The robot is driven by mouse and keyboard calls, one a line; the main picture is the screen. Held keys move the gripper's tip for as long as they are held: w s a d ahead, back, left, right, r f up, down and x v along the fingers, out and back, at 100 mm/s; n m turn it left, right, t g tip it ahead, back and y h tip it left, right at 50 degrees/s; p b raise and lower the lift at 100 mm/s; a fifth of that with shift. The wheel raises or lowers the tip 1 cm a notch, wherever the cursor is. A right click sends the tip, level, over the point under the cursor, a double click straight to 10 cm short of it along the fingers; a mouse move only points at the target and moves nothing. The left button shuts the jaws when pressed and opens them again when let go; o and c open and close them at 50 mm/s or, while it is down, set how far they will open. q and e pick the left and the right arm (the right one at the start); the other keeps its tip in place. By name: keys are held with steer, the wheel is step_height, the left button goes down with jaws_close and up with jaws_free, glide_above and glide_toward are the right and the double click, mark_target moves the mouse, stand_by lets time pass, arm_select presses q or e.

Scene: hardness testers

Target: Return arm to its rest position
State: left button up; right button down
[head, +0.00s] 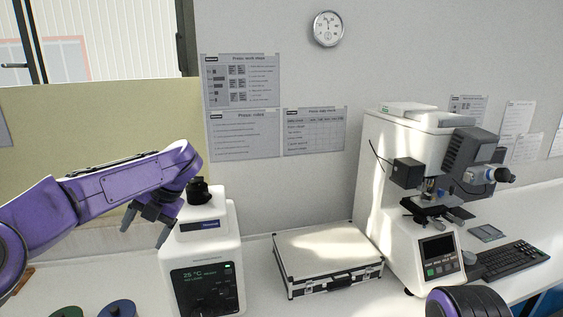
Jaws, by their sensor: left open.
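My left arm comes in from the left edge in purple, reaching toward the middle left. Its dark gripper (146,229) hangs at the arm's end with the two fingers apart and nothing visible between them. It is just left of the upper part of a white device (204,255) with a black knob on top and a dark screen reading 25 °C. I cannot tell whether the fingers touch the device. Part of my right arm shows as a dark and purple rounded link at the bottom right; its gripper is out of view.
A silver case (328,252) lies on the white bench right of the device. A large white hardness tester (412,160) stands further right, with a black keyboard (508,262) beside it. Green (66,312) and blue (117,308) round items sit at the lower left.

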arm_select(q)
step_height(320, 180, down, 21)
steer(key=s+a+m+t+y, duration=0.25)
steer(key=m+t+y, duration=0.4)
steer(key=m, duration=0.55)
steer(key=s+d+f+m+t+h, duration=0.2)
steer(key=s+f+m+t+h, duration=0.1)
steer(key=s+f+m, duration=0.8)
steer(key=s+d+f+m+g+h, duration=0.1)
steer(key=s+f+m+g+h, duration=0.3)
steer(key=s, duration=0.9)
steer(key=s+d+f+m+g+h, duration=0.1)
steer(key=s+f+m+g+h, duration=0.15)
steer(key=s+f, duration=0.75)
step_height(320, 180, down, 11)
steer(key=s+t+b, duration=0.1)
steer(key=s+b, duration=0.1)
steer(key=b, duration=1.2)
steer(key=shift+s+a+f+b, duration=0.15)
steer(key=shift+a+f+b, duration=0.1)
steer(key=shift+b, duration=0.15)
